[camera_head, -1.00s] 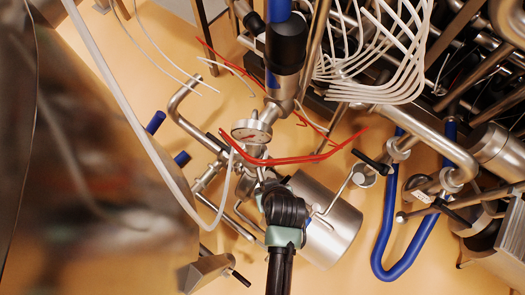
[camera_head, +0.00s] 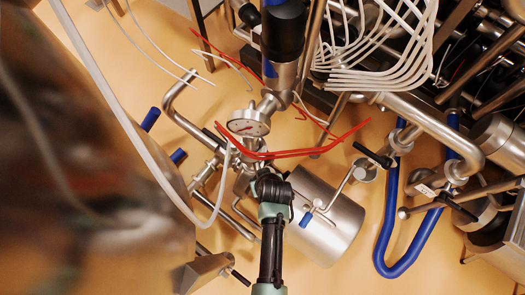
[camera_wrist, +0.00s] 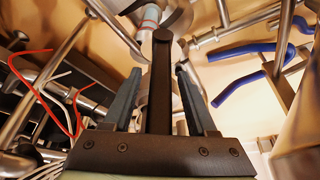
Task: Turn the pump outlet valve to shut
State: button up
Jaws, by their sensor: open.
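A long black lever handle (camera_wrist: 160,105) runs between my fingers in the wrist view. It seems to be the pump outlet valve's handle, with its rounded end beyond the fingertips. My gripper (camera_wrist: 158,70) is open, one blue-grey finger on each side of the handle, with gaps visible on both sides. In the head view, my wrist (camera_head: 272,190) is over the pipework left of the steel pump body (camera_head: 335,222) and below the round gauge (camera_head: 248,123). The fingers and handle are hidden or too small to make out there.
Red tubes (camera_head: 290,153) cross just above my wrist. A white hose (camera_head: 150,150) runs down on the left. A black-handled lever (camera_head: 372,155) and a blue hose (camera_head: 400,262) are to the right. A large blurred metal surface (camera_head: 80,180) fills the left side.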

grip_shut()
dwell(1.3)
